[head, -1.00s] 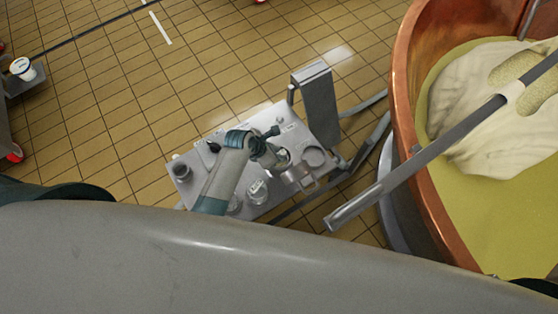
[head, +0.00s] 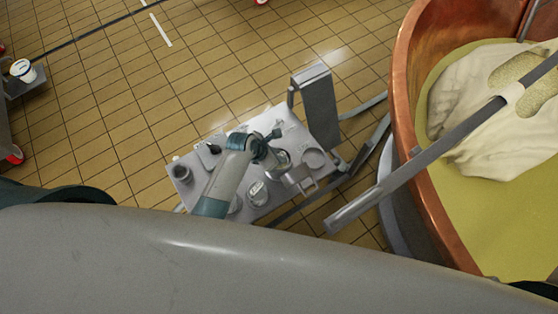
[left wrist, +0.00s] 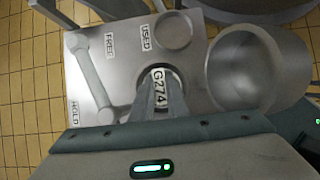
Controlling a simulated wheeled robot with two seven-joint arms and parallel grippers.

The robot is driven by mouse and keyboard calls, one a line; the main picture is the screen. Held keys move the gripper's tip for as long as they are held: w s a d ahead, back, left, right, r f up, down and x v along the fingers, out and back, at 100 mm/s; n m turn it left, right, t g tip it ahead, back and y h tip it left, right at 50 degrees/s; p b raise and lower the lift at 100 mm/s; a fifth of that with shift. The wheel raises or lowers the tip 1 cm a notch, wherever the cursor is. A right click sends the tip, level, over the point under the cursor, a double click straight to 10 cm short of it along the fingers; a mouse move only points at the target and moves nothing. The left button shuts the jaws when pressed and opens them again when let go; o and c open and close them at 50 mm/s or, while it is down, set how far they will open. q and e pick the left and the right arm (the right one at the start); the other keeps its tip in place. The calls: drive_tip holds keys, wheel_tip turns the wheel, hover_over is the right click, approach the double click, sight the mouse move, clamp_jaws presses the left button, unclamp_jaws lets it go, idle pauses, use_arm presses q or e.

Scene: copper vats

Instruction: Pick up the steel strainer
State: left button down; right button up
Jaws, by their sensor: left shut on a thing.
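My left gripper (left wrist: 168,98) is shut over the light metal tray. It is shut on a steel thing that I take for the steel strainer (head: 281,160), which shows in the head view as a small grey round body below my wrist. In the left wrist view the fingers cover most of it, and a white label reading G274 shows between them. I cannot tell whether it is clear of the tray. My right gripper is not in view.
A lidded jar (head: 257,191) stands nearby. The copper vat (head: 405,75) is at the right.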

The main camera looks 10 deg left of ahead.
use_arm(q)
drive_tip(key=shift+r, duration=0.2)
wheel_tip(320, 180, up, 18)
drive_tip(key=shift+f, duration=0.15)
idle(0.4)
idle(0.5)
